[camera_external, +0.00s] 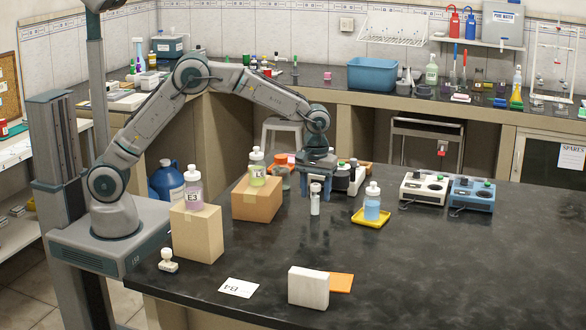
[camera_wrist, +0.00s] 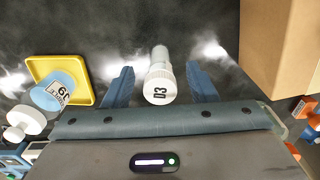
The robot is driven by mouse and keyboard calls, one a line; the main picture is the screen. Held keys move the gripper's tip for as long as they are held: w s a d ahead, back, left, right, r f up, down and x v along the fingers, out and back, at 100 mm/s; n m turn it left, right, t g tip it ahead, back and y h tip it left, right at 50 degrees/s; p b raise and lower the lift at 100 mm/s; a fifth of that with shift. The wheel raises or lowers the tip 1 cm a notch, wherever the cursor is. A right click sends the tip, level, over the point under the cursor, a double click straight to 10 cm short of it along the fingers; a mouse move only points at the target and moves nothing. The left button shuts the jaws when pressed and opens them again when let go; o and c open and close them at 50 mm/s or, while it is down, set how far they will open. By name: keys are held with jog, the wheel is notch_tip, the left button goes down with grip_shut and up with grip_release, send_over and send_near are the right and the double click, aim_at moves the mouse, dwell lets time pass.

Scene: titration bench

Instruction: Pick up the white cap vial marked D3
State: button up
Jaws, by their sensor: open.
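The white cap vial marked D3 (camera_wrist: 158,84) stands on the dark bench top in the wrist view, its white cap with the D3 label facing the camera. In the external view the vial (camera_external: 315,203) is upright below my arm's end. My gripper (camera_wrist: 160,78) is open, with one blue finger on each side of the vial and a visible gap on both sides. In the external view my gripper (camera_external: 316,186) points straight down over the vial. The fingertips' exact height against the cap is hard to tell.
A blue-liquid bottle (camera_external: 372,205) on a yellow tray (camera_external: 370,221) stands close to the right. A cardboard box (camera_external: 257,203) with a green-liquid bottle (camera_external: 257,170) is close to the left. Two stirrers, white (camera_external: 424,188) and blue (camera_external: 470,194), stand farther right. The bench front is mostly clear.

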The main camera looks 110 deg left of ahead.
jog(key=shift+f, duration=1.2)
jog(key=c, duration=1.1)
jog(key=shift+o, duration=0.2)
